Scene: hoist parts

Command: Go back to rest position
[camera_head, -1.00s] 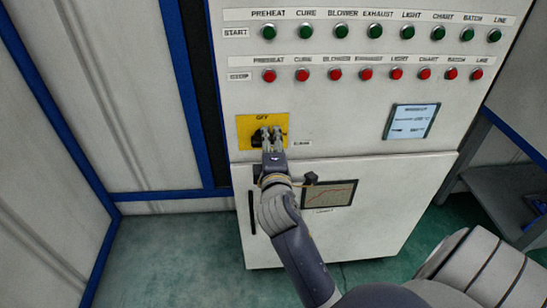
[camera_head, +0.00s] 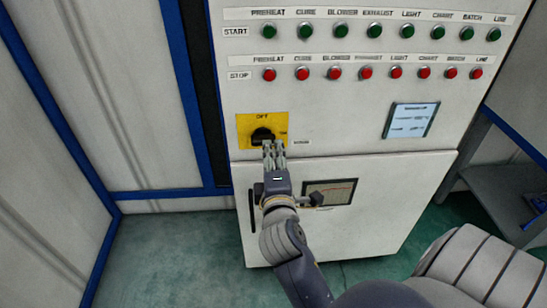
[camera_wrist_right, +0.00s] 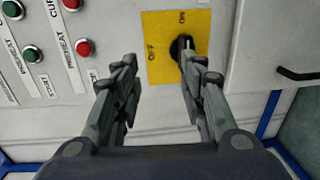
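The control cabinet (camera_head: 350,130) has a yellow plate (camera_head: 283,124) marked OFF and ON. A black rotary knob (camera_head: 262,135) sits on this plate. My right gripper (camera_head: 272,146) is just below the knob in the head view, in front of the cabinet. In the right wrist view, the two fingers of my right gripper (camera_wrist_right: 160,72) are spread apart with nothing held between them. There the knob (camera_wrist_right: 183,45) shows just beyond the right-hand finger, which partly overlaps it. I cannot tell exactly where the knob points. My left gripper is not in view.
Green start buttons (camera_head: 341,30) and red stop buttons (camera_head: 335,73) line the cabinet above. A small display (camera_head: 410,121) and a chart window (camera_head: 330,191) are on its front. A grey shelf (camera_head: 507,200) stands at right. Green floor (camera_head: 185,255) is free at left.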

